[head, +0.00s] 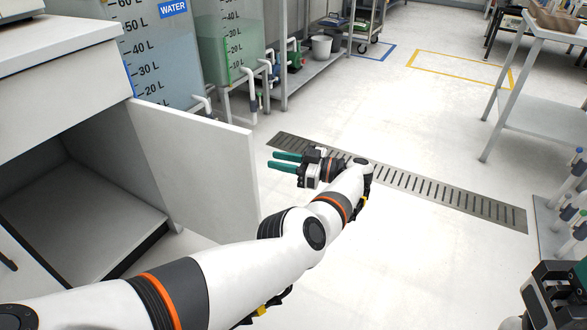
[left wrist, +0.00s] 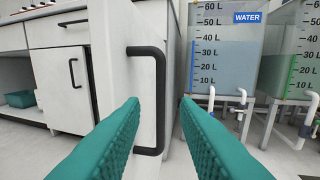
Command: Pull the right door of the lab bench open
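The right door (head: 195,160) of the lab bench (head: 60,75) stands swung wide open, and the shelf inside the cabinet shows. In the left wrist view the door (left wrist: 117,70) carries a black bar handle (left wrist: 159,105). My left gripper (head: 273,161) is open and empty, just right of the door's free edge in the head view. Its teal fingers (left wrist: 160,106) are apart, with the handle in front of the gap and not gripped. The handle is hidden in the head view. My right gripper (head: 555,292) is partly in view at the bottom right; its fingers are unclear.
Water tanks (head: 165,50) on stands are behind the door. A floor grate (head: 430,190) crosses the open floor. A grey table (head: 550,115) and a rack of bottles (head: 565,205) stand at the right. Another closed bench door (left wrist: 68,88) shows in the wrist view.

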